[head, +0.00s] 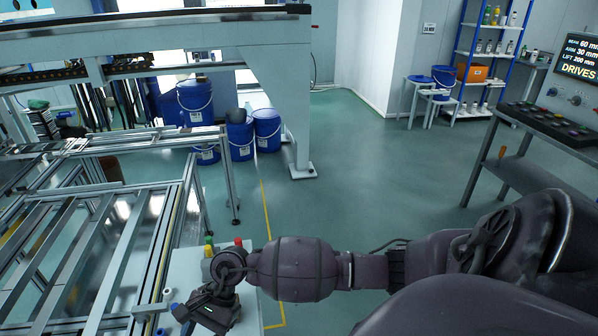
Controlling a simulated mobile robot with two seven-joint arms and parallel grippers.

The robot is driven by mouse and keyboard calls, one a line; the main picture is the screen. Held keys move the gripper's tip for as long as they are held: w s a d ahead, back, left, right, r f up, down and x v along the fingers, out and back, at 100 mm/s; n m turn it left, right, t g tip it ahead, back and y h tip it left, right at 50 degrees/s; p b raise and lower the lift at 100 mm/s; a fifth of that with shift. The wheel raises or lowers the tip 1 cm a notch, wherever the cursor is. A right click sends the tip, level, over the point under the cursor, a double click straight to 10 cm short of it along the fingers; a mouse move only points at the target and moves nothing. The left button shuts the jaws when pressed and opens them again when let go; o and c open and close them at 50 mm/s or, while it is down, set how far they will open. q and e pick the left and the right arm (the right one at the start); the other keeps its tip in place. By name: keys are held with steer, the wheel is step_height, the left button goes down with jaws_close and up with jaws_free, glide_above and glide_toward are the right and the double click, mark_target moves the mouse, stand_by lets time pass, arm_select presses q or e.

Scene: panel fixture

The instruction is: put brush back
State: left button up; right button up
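I cannot make out a brush for certain in the head view. My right arm reaches in from the right, and its dark gripper (207,314) points down over the white table (185,268) at the bottom left. Its fingertips are too dark and small to tell whether they are open or hold anything. A small blue item (180,312) lies beside the gripper's left side; I cannot tell what it is. My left gripper is out of view.
Small red (238,242) and green-yellow (208,246) items stand behind my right wrist. A metal frame fixture (100,235) fills the left. Blue buckets (240,140) stand behind it. A control console (550,125) is at the right. The middle floor is clear.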

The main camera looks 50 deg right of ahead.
steer(key=s+a+r+m+t+y, duration=0.15)
steer(key=r+m+t+y, duration=0.35)
steer(key=m, duration=0.6)
steer(key=s+a+r+m+t+y, duration=0.1)
steer(key=a+m+t+y, duration=0.15)
steer(key=m+t, duration=0.6)
steer(key=s+d+f+m+t+h, duration=0.15)
steer(key=d+m+h, duration=0.3)
steer(key=m, duration=0.55)
steer(key=d+f+m+t+h, duration=0.25)
steer(key=d+m+h, duration=0.2)
steer(key=m, duration=0.55)
steer(key=s+d+f+m+g+h, duration=0.5)
steer(key=s+f+m, duration=0.5)
steer(key=m, duration=0.8)
steer(key=s+d+h, duration=0.1)
steer(key=d+h, duration=0.1)
steer(key=d, duration=0.1)
steer(key=shift+s+d+g, duration=0.15)
steer(key=shift+s+g, duration=0.2)
